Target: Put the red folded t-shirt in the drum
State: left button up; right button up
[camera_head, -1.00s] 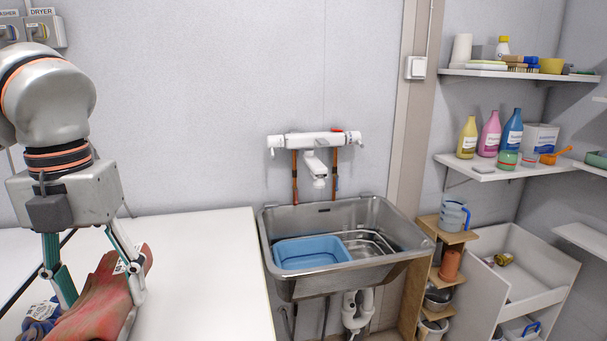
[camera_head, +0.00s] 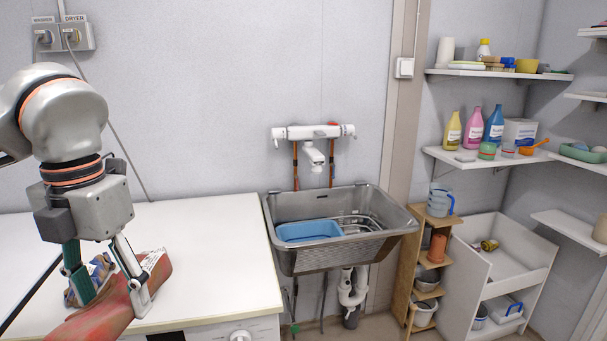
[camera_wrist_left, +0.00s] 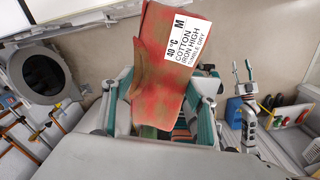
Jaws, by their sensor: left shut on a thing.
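The red folded t-shirt (camera_head: 101,320) is between the fingers of my left gripper (camera_head: 112,291), which is shut on it at the left of the head view. In the left wrist view the red t-shirt (camera_wrist_left: 152,75) hangs between the teal fingers, with a white care label on it. A round door with a dark opening (camera_wrist_left: 42,73) shows at the left of the wrist view. I cannot tell whether it is the drum. What looks like my right gripper (camera_wrist_left: 243,72) shows small at the right of the wrist view; its jaw state is unclear.
The white worktop (camera_head: 205,240) is bare right of the gripper, with a white machine front (camera_head: 240,331) below it. A blue-patterned item (camera_head: 96,272) shows behind the left gripper. A steel sink (camera_head: 385,241) holds a blue tub (camera_head: 308,231). Shelves (camera_head: 490,160) line the right.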

pick_arm(q)
jog(key=shift+w+f+m, duration=0.35)
jog(key=shift+f+m, duration=0.05)
jog(key=shift+m, duration=0.5)
jog(key=shift+d+f+m, duration=0.15)
jog(key=shift+f+m, duration=0.2)
jog(key=shift+m, duration=0.55)
notch_tip(320, 180, down, 15)
jog(key=w+d+m+p, duration=0.2)
jog(key=m, duration=2.8)
jog(key=shift+f+m+p, duration=0.2)
jog(key=shift+m+p, duration=0.1)
jog(key=shift+m, duration=0.1)
pick_arm(e)
jog(key=shift+a+r, duration=0.25)
jog(key=shift+r, duration=0.6)
